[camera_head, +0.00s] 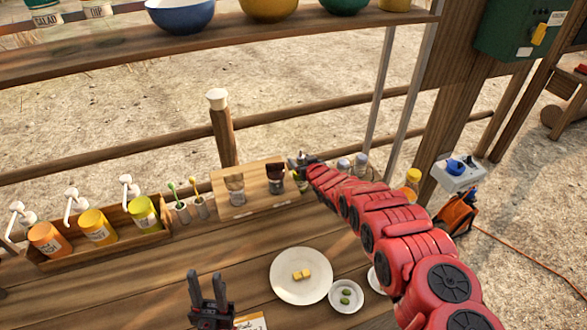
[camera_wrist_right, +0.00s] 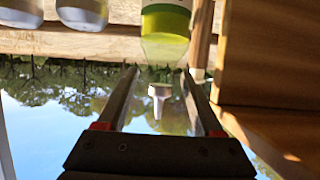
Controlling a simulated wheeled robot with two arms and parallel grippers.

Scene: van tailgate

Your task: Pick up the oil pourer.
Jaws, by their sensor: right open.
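The oil pourer (camera_wrist_right: 166,22), a clear bottle of yellow-green oil with a pale label and a thin spout, shows in the right wrist view, where the picture is upside down. My right gripper (camera_wrist_right: 160,72) is open. The pourer's spout and shoulder appear between its fingers, and no finger visibly touches them.
A wooden rack (camera_head: 234,211) with jars stands left of my right gripper. Shakers (camera_head: 343,165) and a yellow-capped bottle (camera_head: 413,177) are near the arm. Pump bottles sit in a tray (camera_head: 115,240) at left. A plate (camera_head: 295,262) and small bowl (camera_head: 346,296) lie in front.

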